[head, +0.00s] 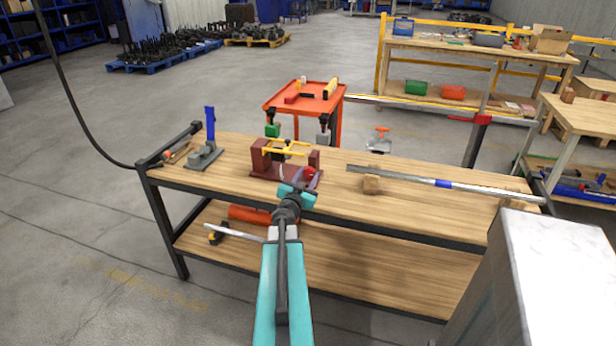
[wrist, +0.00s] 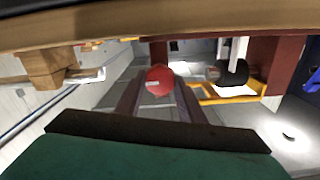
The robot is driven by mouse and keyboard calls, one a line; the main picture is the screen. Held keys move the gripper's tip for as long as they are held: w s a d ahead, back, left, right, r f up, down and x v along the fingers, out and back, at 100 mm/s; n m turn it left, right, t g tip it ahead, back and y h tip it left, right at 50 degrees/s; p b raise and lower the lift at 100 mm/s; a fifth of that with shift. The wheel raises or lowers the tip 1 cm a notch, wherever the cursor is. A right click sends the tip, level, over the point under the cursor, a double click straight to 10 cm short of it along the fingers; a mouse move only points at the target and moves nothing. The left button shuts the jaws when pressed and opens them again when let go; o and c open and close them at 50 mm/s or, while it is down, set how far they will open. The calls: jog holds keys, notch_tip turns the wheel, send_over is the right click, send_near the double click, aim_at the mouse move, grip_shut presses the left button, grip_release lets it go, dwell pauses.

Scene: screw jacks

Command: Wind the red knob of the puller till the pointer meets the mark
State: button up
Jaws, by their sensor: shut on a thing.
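The puller (head: 262,160) is a dark red frame with two uprights and a yellow part across its top, standing on the wooden workbench. Its red knob (head: 309,173) is at the right front end, facing me. My gripper (head: 305,181) reaches in from the front and is shut on the red knob. In the wrist view the knob (wrist: 160,79) shows between the two dark fingers of my gripper (wrist: 159,92). The yellow part (wrist: 240,97) and a black piece (wrist: 232,72) lie beyond it. The pointer and the mark are too small to make out.
A long metal bar (head: 455,184) rests on wooden blocks (head: 371,184) to the right. A grey stand with a blue handle (head: 210,124) is at the bench's left end. A red cart (head: 305,97) stands behind. The bench's right front is bare.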

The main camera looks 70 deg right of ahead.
jog(key=shift+m, duration=0.5)
jog(key=m+b, duration=0.3)
jog(key=m, duration=0.2)
jog(key=shift+s+f+m, duration=0.1)
jog(key=shift+f+m, duration=0.05)
jog(key=shift+m, duration=0.15)
jog(key=m+b, duration=0.2)
jog(key=m, duration=0.3)
jog(key=shift+m, duration=0.3)
jog(key=o, duration=1)
jog(key=shift+o, duration=0.2)
jog(key=shift+a, duration=0.15)
